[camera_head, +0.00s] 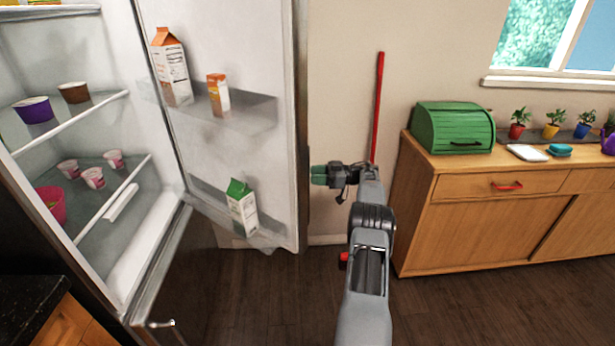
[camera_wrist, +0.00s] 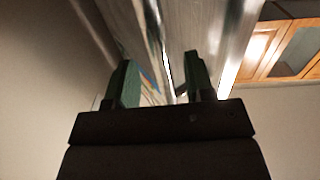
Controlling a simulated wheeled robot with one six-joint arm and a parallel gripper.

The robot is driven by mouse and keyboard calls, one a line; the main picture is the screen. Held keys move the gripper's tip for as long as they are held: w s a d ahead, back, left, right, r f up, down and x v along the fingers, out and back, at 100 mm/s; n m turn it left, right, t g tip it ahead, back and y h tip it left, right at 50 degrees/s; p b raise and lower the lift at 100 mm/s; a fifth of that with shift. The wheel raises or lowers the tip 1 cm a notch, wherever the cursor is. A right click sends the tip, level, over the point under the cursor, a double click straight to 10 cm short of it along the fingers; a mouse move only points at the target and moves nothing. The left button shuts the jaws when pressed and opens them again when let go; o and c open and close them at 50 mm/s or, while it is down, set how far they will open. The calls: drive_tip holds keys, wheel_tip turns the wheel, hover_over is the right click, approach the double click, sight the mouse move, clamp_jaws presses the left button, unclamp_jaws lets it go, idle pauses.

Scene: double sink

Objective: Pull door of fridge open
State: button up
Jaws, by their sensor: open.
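The fridge door (camera_head: 225,55) stands wide open, swung out to the right of the fridge (camera_head: 85,150). Its inner side faces the body camera, with cartons on its shelves. My gripper (camera_head: 318,175) is just to the right of the door's free edge, at mid height. In the wrist view my gripper (camera_wrist: 160,85) is open, with one green finger on each side. The fridge door (camera_wrist: 180,40) shows beyond and between the fingers there. I cannot tell whether a finger touches the door. The handle is not clearly seen.
Cups and bowls stand on the fridge shelves. A wooden cabinet (camera_head: 470,220) with a green bread box (camera_head: 452,128) and potted plants stands at right. A red pole (camera_head: 377,105) leans on the wall. The dark floor (camera_head: 270,300) in front is clear.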

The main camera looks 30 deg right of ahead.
drive_tip(key=v, duration=0.3)
drive_tip(key=shift+d, duration=0.1)
drive_tip(key=shift+c, duration=0.5)
